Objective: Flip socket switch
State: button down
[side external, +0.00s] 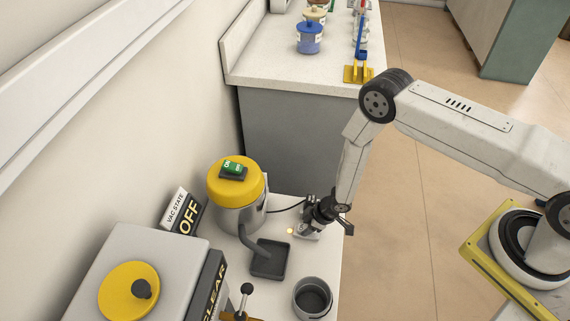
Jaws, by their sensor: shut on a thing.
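The socket (309,236) is a small pale block on the white bench, with a small warm light (290,231) at its left. My gripper (312,226) points down at the socket and is shut on a small part there. The fingers hide that part, which looks like the socket switch. A black cable (286,208) runs from the yellow-topped vacuum canister (238,187) toward the socket, and its end is hidden by my gripper. A green switch (233,168) marked ON sits on the canister's lid. The VAC STATE sign (186,215) reads OFF.
A dark square nozzle (269,259) on the canister's hose lies left of the socket. A round grey pot (312,297) and a ball-topped lever (246,290) stand in front. A grey box with a yellow disc (128,291) is at left. Jars (309,38) stand on the back counter.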

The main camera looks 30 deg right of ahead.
jog(key=shift+s+d+f+t+y, duration=0.1)
jog(key=shift+s+d+t+y, duration=0.05)
jog(key=shift+t+y, duration=0.75)
jog(key=shift+s+d+t+y, duration=0.15)
jog(key=shift+t+y, duration=0.75)
jog(key=shift+c, duration=1.4)
grip_release()
jog(key=shift+d, duration=0.1)
jog(key=shift+v, duration=3.9)
